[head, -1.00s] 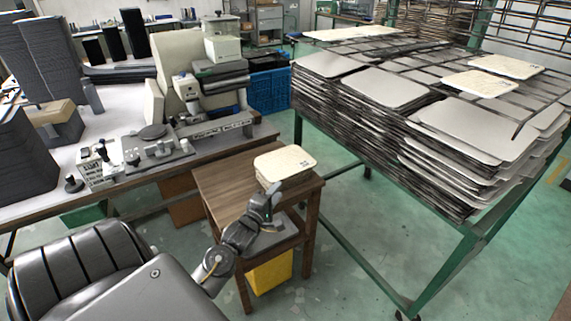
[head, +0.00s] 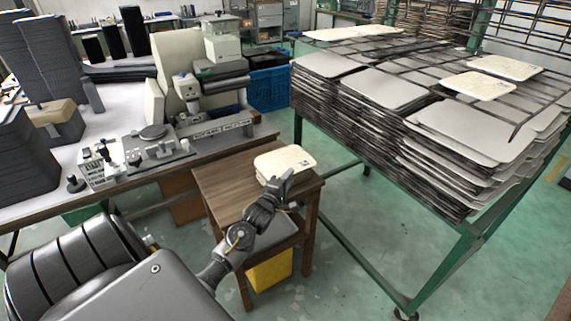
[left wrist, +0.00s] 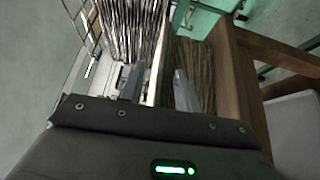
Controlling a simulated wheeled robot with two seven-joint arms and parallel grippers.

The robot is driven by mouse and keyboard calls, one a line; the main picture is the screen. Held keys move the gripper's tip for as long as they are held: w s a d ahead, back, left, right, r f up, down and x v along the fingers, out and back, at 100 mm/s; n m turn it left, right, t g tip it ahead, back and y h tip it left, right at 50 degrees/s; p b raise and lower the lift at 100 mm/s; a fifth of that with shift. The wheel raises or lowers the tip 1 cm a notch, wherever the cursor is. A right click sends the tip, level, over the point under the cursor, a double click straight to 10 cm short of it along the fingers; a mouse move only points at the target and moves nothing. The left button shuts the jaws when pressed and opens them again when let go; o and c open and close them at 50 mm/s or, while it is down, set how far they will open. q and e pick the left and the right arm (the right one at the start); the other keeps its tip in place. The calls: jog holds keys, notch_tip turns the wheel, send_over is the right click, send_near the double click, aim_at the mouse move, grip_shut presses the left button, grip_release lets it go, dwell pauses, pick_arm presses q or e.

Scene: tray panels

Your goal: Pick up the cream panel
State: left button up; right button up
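The cream panel (head: 284,159) lies flat on the small wooden table (head: 225,180), its rounded corners showing. My left gripper (head: 281,181) is at the panel's near right edge. In the left wrist view my left gripper (left wrist: 160,72) has its two fingers apart, with a pale edge, likely the cream panel (left wrist: 155,88), running between them. I see gaps beside that edge, so the fingers do not look closed on it. Exact contact is hidden in the head view. My right gripper is not in view.
A green-framed rack (head: 455,262) with stacked panels stands at the right; cream panels (head: 478,86) lie on top. A workbench (head: 60,205) with a machine (head: 215,85) is at the left. A yellow bin (head: 270,271) sits under the small table.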

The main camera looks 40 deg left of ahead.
pick_arm(q)
grip_shut()
